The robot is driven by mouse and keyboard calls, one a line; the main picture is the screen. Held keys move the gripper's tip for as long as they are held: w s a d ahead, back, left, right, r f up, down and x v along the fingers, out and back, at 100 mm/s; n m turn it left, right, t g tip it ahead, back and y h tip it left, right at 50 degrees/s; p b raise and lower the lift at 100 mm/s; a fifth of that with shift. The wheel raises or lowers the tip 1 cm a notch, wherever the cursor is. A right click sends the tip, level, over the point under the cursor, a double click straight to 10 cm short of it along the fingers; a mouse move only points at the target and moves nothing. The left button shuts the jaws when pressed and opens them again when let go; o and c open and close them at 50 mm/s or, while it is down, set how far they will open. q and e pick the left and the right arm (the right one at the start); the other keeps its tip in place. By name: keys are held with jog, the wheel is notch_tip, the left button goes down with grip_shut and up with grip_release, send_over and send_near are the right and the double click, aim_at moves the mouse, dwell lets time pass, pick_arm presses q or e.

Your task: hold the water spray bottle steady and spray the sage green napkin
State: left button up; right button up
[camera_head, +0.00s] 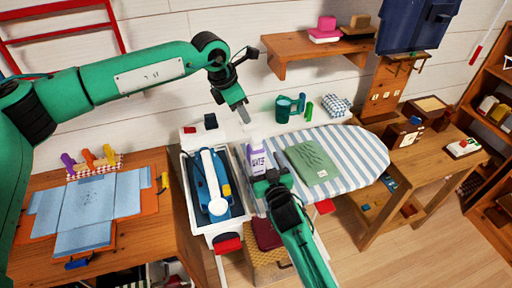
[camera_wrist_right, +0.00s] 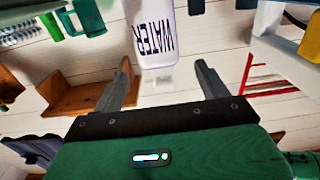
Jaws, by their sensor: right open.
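The white water spray bottle (camera_head: 257,158) with dark lettering stands upright on the striped ironing board, at its left end. In the right wrist view the bottle (camera_wrist_right: 152,40) appears upside down, ahead of and between my fingers. My right gripper (camera_head: 270,178) is open and just in front of the bottle; its spread, empty fingers show in the right wrist view (camera_wrist_right: 165,80). The sage green napkin (camera_head: 312,162) lies flat on the board, right of the bottle. My left gripper (camera_head: 243,116) hangs above and behind the bottle, apart from it; its opening cannot be made out.
The striped ironing board (camera_head: 350,150) has bare cloth right of the napkin. A blue and white iron (camera_head: 211,185) rests in a white tray at left. A green mug (camera_head: 284,108) and a checked cloth (camera_head: 336,105) are behind. A wooden table (camera_head: 440,170) stands right.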

aim_at(254, 145)
jog(key=x, duration=0.8)
jog(key=shift+w+f, duration=0.1)
jog(key=shift+w, duration=0.2)
jog(key=shift+c, duration=0.3)
jog(key=c, duration=1.1)
pick_arm(q)
jog(key=shift+c, duration=0.8)
pick_arm(e)
jog(key=shift+c, duration=0.7)
pick_arm(q)
grip_shut()
